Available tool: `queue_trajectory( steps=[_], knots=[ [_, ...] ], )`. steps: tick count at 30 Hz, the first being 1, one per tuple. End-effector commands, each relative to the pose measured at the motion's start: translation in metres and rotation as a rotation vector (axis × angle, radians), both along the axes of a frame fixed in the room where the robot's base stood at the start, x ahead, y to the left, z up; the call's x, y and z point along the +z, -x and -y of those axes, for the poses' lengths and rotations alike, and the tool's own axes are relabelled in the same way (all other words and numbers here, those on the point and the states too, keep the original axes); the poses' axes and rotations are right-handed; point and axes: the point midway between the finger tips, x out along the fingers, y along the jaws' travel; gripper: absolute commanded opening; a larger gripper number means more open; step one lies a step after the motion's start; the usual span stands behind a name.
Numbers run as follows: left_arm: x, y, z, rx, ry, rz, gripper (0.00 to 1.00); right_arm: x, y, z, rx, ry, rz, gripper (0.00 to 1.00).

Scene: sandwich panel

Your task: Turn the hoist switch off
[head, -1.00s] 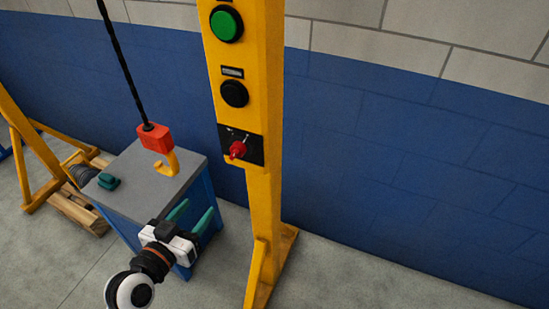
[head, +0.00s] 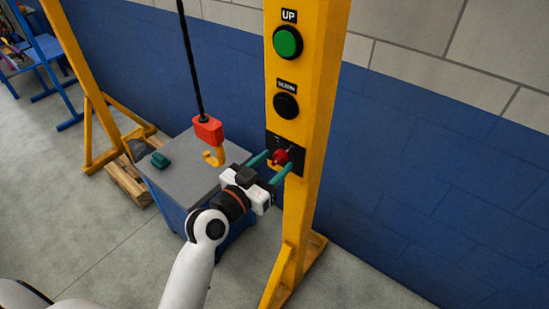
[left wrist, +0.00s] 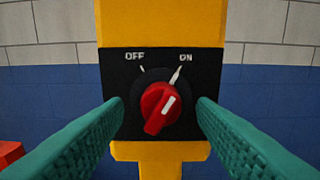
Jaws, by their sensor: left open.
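The hoist switch is a red rotary knob (left wrist: 161,107) on a black plate (left wrist: 117,78) fixed to the yellow post (head: 305,100). In the left wrist view the plate reads OFF at upper left and ON at upper right, and the white line on the knob points toward ON. The knob also shows in the head view (head: 280,157). My left gripper (head: 277,164) is open, with its two green fingers (left wrist: 160,118) on either side of the knob. I see gaps between fingers and knob in the left wrist view. My right gripper is not in view.
Above the switch on the post are a green UP button (head: 288,42) and a black button (head: 286,105). A red hoist block with a yellow hook (head: 208,130) hangs left of my gripper, over a grey-topped blue cabinet (head: 178,172). The floor at right is clear.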

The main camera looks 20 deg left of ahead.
Motion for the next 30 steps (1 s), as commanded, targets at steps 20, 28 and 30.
queue_trajectory(
  steps=[20,28,30],
  knots=[
    [-0.0002,-0.0087,0.0035,0.0,0.0,0.0,0.09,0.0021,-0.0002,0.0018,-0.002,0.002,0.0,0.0],
    [0.0005,-0.0087,0.0035,0.0,0.022,-0.008,0.07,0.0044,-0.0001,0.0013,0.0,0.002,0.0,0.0],
    [0.0009,-0.0088,0.0036,0.0,0.043,-0.016,0.07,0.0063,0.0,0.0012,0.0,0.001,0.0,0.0]
  ],
)
